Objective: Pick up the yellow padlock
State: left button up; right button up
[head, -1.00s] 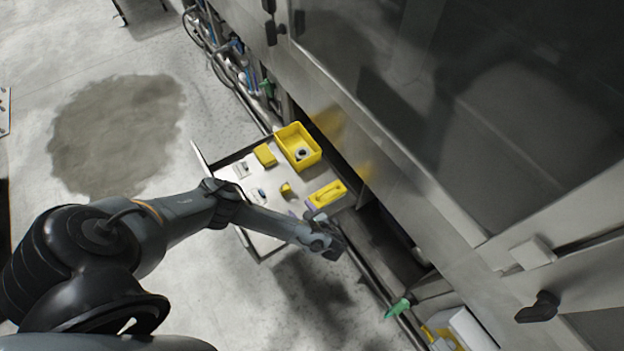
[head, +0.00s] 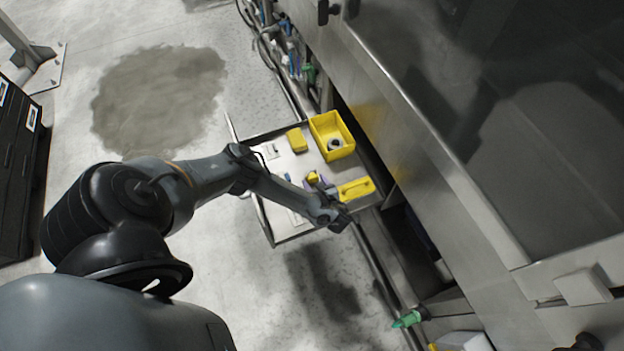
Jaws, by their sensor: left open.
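A small yellow thing, which looks like the yellow padlock (head: 312,177), lies in the middle of an open metal drawer or tray (head: 285,229). My left gripper (head: 337,217) is open over the near right edge of the tray, below and right of the padlock in the picture. A clear gap shows between them. The gripper points away from me, so its fingers are hard to make out. My left forearm crosses the tray and hides part of it. My right gripper does not show.
The tray also holds a yellow bin (head: 332,137) with a ring-like thing inside, a yellow block (head: 297,140) and a yellow handled piece (head: 356,188). The steel machine wall (head: 440,170) rises close on the right. A green-tipped part (head: 407,319) sticks out lower right.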

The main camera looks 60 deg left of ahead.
pick_arm(q)
jog(key=shift+a+f, duration=0.25)
jog(key=shift+a, duration=0.35)
jog(key=shift+w+a, duration=0.1)
jog(key=shift+a, duration=0.15)
jog(key=shift+d, duration=0.1)
jog(key=shift+c, duration=0.4)
jog(key=c, duration=0.7)
jog(key=shift+r, duration=0.1)
